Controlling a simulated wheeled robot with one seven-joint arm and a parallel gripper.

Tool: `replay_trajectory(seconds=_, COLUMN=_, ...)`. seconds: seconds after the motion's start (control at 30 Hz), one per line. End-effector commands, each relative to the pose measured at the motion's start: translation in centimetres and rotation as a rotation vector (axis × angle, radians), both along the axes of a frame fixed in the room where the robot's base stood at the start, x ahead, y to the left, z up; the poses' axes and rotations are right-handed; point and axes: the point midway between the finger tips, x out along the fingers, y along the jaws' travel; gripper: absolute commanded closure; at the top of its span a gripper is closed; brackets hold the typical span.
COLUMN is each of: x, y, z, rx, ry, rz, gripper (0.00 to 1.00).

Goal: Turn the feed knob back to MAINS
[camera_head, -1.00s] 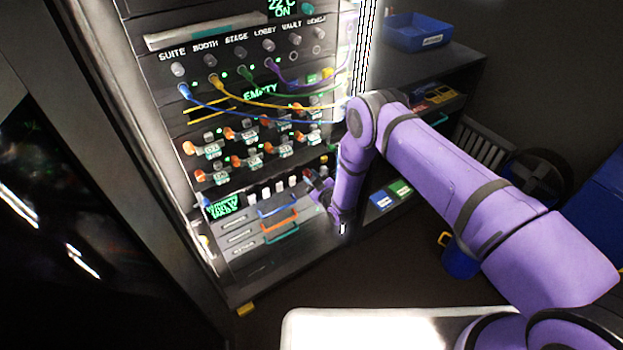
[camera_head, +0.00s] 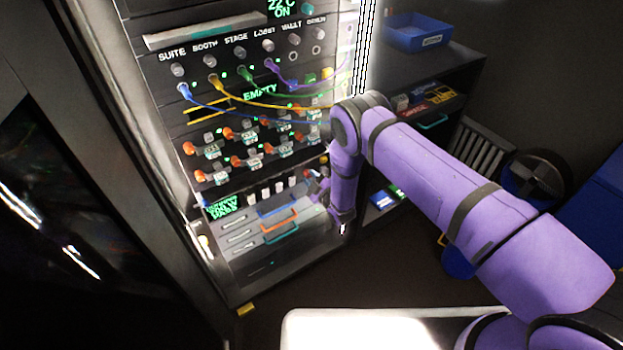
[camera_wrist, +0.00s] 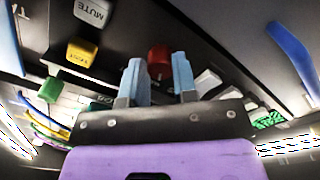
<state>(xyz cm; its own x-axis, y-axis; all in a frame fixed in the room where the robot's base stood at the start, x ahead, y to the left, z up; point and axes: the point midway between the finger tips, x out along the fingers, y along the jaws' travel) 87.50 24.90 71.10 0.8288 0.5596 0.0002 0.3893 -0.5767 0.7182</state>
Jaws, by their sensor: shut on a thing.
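A red knob (camera_wrist: 160,58) shows on the dark panel in the wrist view. It sits between the two blue fingertips of my gripper (camera_wrist: 158,75), which are closed on its sides. I cannot read a MAINS label or tell which way the knob points. In the head view my gripper (camera_head: 318,188) is at the lower right of the rack panel, right of the white switches. There the knob is mostly hidden by my gripper and wrist.
A yellow button (camera_wrist: 82,52), a grey MUTE button (camera_wrist: 92,11) and a green button (camera_wrist: 50,90) are near the knob. Cables, such as the blue cable (camera_head: 215,106), hang across the rack above. Drawers with blue and orange handles (camera_head: 280,228) lie below left.

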Motion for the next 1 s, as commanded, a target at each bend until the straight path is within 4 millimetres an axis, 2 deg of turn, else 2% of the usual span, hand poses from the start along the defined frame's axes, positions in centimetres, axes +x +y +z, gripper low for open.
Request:
replay_trajectory(seconds=0.2, x=-0.1, y=-0.1, z=-0.1, rx=-0.002, ry=0.002, rz=0.0, gripper=0.97)
replay_trajectory(seconds=0.23, x=-0.1, y=-0.1, z=-0.1, rx=-0.002, ry=0.002, rz=0.0, gripper=0.66)
replay_trajectory(seconds=0.3, x=-0.1, y=-0.1, z=-0.1, rx=-0.001, ry=0.002, rz=0.001, gripper=0.5)
replay_trajectory(seconds=0.33, x=-0.1, y=0.0, z=-0.1, rx=-0.001, ry=0.002, rz=0.001, gripper=0.48)
replay_trajectory(seconds=0.67, x=-0.3, y=-0.2, z=-0.1, rx=0.0, ry=0.002, rz=0.0, gripper=0.48)
replay_trajectory(seconds=0.77, x=-1.0, y=-0.7, z=-0.1, rx=-0.001, ry=0.003, rz=0.0, gripper=0.48)
replay_trajectory(seconds=1.0, x=-4.6, y=-3.1, z=-0.1, rx=-0.001, ry=0.005, rz=-0.001, gripper=0.48)
